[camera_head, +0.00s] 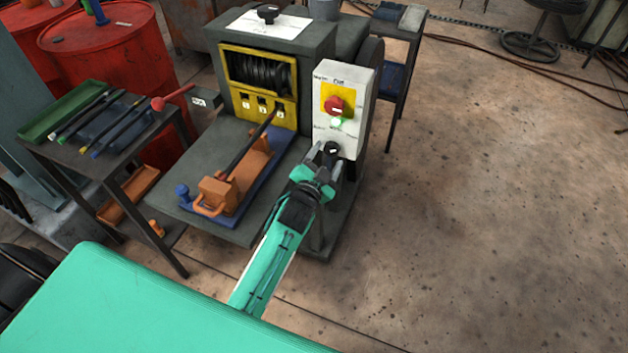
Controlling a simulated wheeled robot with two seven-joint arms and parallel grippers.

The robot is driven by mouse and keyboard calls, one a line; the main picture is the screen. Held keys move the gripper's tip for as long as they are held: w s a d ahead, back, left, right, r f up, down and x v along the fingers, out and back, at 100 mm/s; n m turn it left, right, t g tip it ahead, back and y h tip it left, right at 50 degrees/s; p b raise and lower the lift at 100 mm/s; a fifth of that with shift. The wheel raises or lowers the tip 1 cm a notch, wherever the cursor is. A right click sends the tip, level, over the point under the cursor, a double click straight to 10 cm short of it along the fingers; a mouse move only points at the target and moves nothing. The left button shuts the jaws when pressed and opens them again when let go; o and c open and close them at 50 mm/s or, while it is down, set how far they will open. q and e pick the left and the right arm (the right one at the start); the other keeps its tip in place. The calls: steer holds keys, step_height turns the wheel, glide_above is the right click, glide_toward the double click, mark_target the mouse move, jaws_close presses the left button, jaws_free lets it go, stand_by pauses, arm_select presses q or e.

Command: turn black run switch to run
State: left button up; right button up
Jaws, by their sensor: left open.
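The black run switch (333,147) is a small dark knob low on the front of the white control box (352,85). My left gripper (325,156) is open right in front of the switch, with its fingers at or around it; I cannot tell whether they touch. The fingers partly hide the switch and the labels beside it, so its setting cannot be read. Above it on the box are a red knob on a yellow plate (338,105) and a small pale green light (337,122). My right gripper is not in view.
The grey capstan machine (290,43) stands left of the box. Its bench holds an orange fixture with a dark rod (232,179) on a blue plate. A side table with bars (85,130) and red drums (118,60) are at left.

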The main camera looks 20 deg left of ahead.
arm_select(q)
steer(key=s+b, duration=0.1)
steer(key=s, duration=1)
steer(key=shift+s+a+b, duration=0.15)
steer(key=shift+s+b, duration=0.2)
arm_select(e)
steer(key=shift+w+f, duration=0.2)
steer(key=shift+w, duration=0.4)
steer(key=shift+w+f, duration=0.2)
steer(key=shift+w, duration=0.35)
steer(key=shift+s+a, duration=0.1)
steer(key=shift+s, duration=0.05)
